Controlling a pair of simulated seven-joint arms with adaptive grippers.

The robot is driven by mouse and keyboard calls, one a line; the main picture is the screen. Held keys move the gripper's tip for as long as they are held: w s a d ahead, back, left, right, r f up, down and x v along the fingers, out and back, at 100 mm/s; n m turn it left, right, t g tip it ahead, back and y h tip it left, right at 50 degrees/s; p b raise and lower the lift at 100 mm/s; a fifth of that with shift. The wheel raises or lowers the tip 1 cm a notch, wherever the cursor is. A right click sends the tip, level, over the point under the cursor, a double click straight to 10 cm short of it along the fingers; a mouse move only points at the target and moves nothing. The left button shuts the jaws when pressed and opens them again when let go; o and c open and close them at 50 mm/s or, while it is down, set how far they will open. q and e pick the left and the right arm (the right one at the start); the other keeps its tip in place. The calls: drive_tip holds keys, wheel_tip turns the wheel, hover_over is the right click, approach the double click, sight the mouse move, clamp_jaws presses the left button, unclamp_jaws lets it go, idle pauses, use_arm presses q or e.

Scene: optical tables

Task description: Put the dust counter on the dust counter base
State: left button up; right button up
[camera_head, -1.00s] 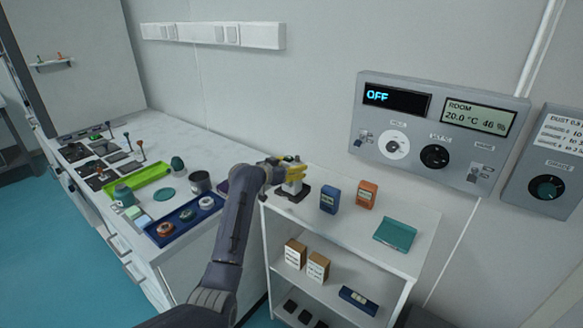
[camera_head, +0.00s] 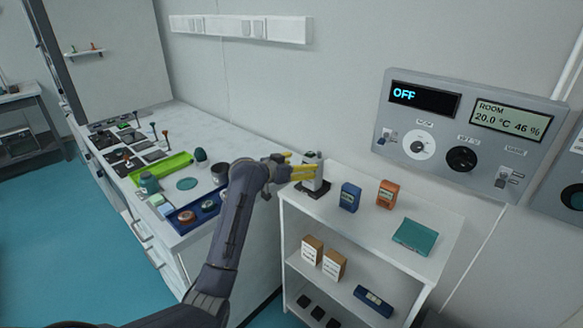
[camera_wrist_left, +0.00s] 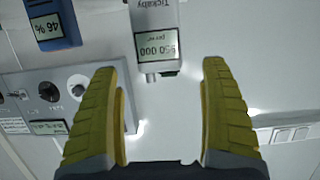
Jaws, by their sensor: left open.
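The dust counter (camera_head: 313,168) is a light grey upright device at the left end of the white shelf unit's top. My left gripper (camera_head: 301,165) has yellow fingers, is open and empty, and is just left of the dust counter. Its fingers also show wide apart in the left wrist view (camera_wrist_left: 160,75). My right gripper is not in view.
A blue device (camera_head: 350,197), an orange device (camera_head: 386,193) and a teal tray-like item (camera_head: 415,237) are on the shelf top. Boxes (camera_head: 323,256) stand below. A blue tray (camera_head: 194,217) is on the bench at left. A control panel (camera_head: 463,133) hangs on the wall behind.

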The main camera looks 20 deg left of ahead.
use_arm(q)
drive_tip(key=shift+v, duration=2.25)
drive_tip(key=s+d+f+n+g+y, duration=0.15)
drive_tip(key=s+f, duration=0.65)
drive_tip(key=f, duration=1)
drive_tip(key=s+d+f+g+y, duration=0.15)
drive_tip(key=s+f, duration=0.75)
drive_tip(key=f, duration=1)
drive_tip(key=s+d+f+n+g+y, duration=0.15)
drive_tip(key=s+f, duration=0.65)
drive_tip(key=f, duration=1)
drive_tip(key=s+a+f+m+g, duration=0.1)
drive_tip(key=s+f+g, duration=0.1)
drive_tip(key=s+f, duration=0.75)
drive_tip(key=s+f+m+g, duration=0.1)
drive_tip(key=s+f+g, duration=0.2)
drive_tip(key=s+f, duration=0.7)
drive_tip(key=s+f+g, duration=0.1)
drive_tip(key=s, duration=1.1)
drive_tip(key=s+f+g, duration=0.1)
drive_tip(key=s+f, duration=0.1)
drive_tip(key=s, duration=1.1)
drive_tip(key=shift+s+a+f+m+g+y, duration=0.3)
drive_tip(key=shift+s+a+g+y, duration=0.05)
